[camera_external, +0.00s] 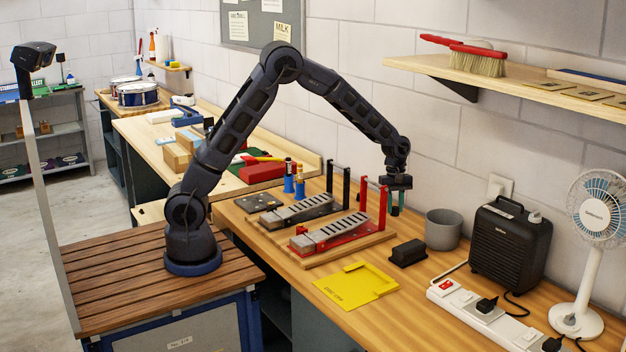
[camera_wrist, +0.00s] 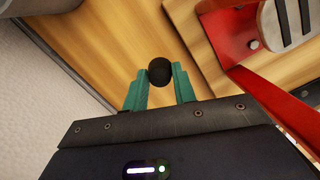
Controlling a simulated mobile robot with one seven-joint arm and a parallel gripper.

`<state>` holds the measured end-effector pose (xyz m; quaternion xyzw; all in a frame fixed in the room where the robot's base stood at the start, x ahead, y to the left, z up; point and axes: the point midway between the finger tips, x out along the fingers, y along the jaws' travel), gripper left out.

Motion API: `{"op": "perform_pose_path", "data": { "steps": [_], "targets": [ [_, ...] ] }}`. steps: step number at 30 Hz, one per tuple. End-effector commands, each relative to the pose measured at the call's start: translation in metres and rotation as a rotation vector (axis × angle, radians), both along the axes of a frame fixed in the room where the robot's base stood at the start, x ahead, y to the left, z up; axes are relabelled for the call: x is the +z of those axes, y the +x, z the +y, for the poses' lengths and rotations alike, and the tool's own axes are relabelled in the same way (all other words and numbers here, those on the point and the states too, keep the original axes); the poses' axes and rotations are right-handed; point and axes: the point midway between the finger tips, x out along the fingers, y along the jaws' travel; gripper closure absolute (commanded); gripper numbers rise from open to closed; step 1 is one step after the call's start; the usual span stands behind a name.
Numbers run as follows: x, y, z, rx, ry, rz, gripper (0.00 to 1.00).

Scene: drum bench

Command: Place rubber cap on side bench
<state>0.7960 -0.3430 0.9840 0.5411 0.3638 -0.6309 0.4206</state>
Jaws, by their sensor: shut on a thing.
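The rubber cap (camera_wrist: 160,70), a small round black piece, sits between the green fingertips of my gripper (camera_wrist: 161,88) in the wrist view. In the external view my gripper (camera_external: 398,204) points down beside the red post of a pedal, low over the bench, and the cap is too small to make out there. My gripper is shut on the cap. The wooden bench (camera_external: 385,328) lies below it. A paler bench (camera_external: 150,140) extends at the back left; I cannot tell which one is the side bench.
The red pedal (camera_external: 330,235) and a black pedal (camera_external: 297,210) stand left of my gripper. A grey cup (camera_external: 443,230) and a black block (camera_external: 407,252) are close on the right. A yellow sheet (camera_external: 352,287), black heater (camera_external: 508,243) and power strip (camera_external: 480,315) lie nearer the front and right.

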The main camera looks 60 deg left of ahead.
Motion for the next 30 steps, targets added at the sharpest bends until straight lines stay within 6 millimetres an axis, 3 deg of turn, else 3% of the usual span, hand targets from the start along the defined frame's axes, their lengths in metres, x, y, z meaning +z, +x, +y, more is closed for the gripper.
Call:
{"op": "perform_pose_path", "data": {
  "steps": [12, 23, 24, 27, 30],
  "targets": [
    [-0.042, 0.000, 0.001, 0.001, 0.001, 0.001, 0.94],
    [-0.045, 0.000, 0.000, 0.000, 0.001, 0.000, 0.94],
    [-0.045, 0.000, 0.000, 0.000, 0.001, 0.000, 0.69],
    [-0.045, 0.000, 0.000, 0.000, 0.001, 0.000, 0.51],
    [-0.045, 0.000, 0.000, 0.000, 0.001, 0.000, 0.51]
  ]
}}
